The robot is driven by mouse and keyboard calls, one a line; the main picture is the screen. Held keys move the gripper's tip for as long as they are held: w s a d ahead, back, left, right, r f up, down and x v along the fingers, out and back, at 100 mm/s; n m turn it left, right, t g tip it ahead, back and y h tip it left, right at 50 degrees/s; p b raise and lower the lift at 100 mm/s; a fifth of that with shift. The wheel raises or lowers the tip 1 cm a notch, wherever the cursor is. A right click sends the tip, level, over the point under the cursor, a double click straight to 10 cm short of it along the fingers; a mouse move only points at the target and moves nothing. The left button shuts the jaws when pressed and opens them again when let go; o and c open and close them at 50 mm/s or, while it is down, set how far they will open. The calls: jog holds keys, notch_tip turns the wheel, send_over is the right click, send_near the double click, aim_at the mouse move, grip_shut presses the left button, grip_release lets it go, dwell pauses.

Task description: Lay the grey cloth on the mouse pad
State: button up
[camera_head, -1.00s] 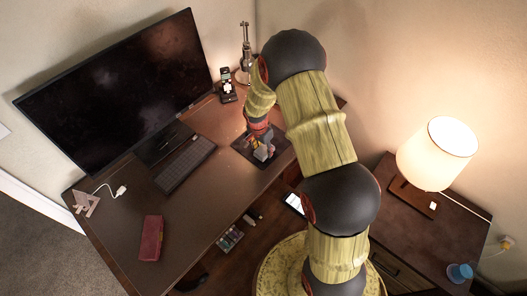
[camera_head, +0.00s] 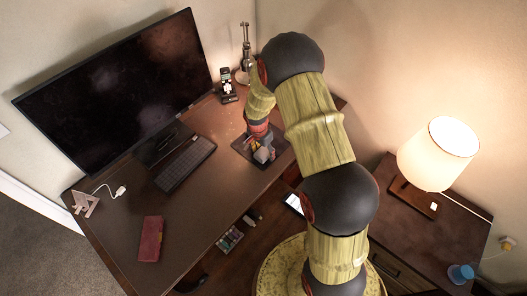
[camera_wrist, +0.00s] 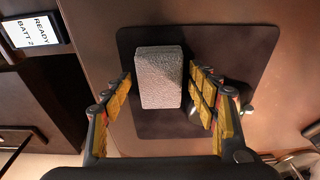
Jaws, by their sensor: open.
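The grey cloth (camera_wrist: 159,80) is a thick, rectangular, light grey block in the wrist view. It appears within the outline of the dark mouse pad (camera_wrist: 229,43), left of the pad's middle. I cannot tell for sure whether it rests flat on the pad. My gripper (camera_wrist: 159,78) is open, with one finger on each side of the cloth and narrow gaps showing. In the head view, my gripper (camera_head: 264,153) is low over the mouse pad (camera_head: 242,148) at the desk's right part, and hides much of it.
A small grey object, perhaps a mouse, is partly hidden behind the right finger in the wrist view. The keyboard (camera_head: 186,163) and monitor (camera_head: 120,85) are left of the pad. A phone stand (camera_head: 228,88) is behind it. A red case (camera_head: 151,238) lies at the front left.

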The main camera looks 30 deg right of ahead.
notch_tip(320, 180, up, 12)
jog(key=a+p, duration=0.2)
notch_tip(320, 180, up, 12)
jog(key=n+t, duration=0.1)
jog(key=n, duration=0.2)
send_over(261, 155)
jog(key=s+a, duration=0.2)
jog(key=s+a+r+n+t, duration=0.25)
jog(key=s+r, duration=0.45)
jog(key=r, duration=0.4)
jog(key=s+a+r+n, duration=0.2)
jog(key=s+r+n, duration=0.2)
jog(key=s, duration=0.4)
jog(key=s+a+r+n+t+y, duration=0.1)
jog(key=s+a+r+n, duration=0.2)
jog(key=s, duration=0.6)
jog(key=shift+s+r+n+y, duration=0.3)
jog(key=shift+r+n, duration=0.25)
jog(key=shift+r, duration=0.15)
jog(key=shift+a+t, duration=0.1)
jog(key=shift+t, duration=0.15)
